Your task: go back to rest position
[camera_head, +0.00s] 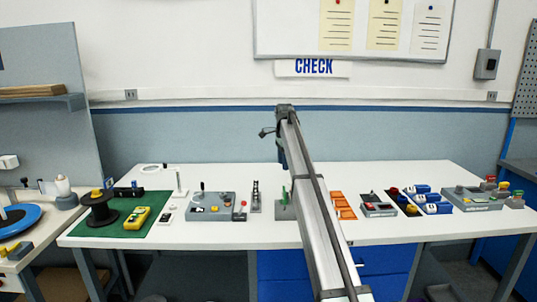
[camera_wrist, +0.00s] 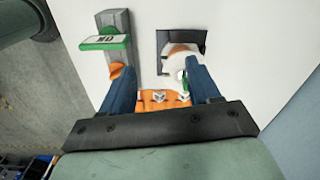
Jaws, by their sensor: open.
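My gripper (camera_wrist: 160,68) is open in the wrist view, its two blue fingers apart with no object clearly held between them. Beyond the fingers lie a grey plate with a green tab (camera_wrist: 104,43) and an orange knob (camera_wrist: 121,72), and a dark square frame (camera_wrist: 166,42) around a whitish rounded part. An orange piece with small white parts (camera_wrist: 158,98) shows between the fingers. In the head view my arm reaches over the middle of the white table (camera_head: 240,178), its end raised above the back part; the fingertips are not clear there.
Left on the table are a green mat (camera_head: 145,226) with a black spool (camera_head: 100,212) and a yellow meter (camera_head: 137,218), then a grey control box (camera_head: 212,206). Right of my arm are orange trays (camera_head: 343,208), blue parts (camera_head: 432,203) and a grey button box (camera_head: 470,200).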

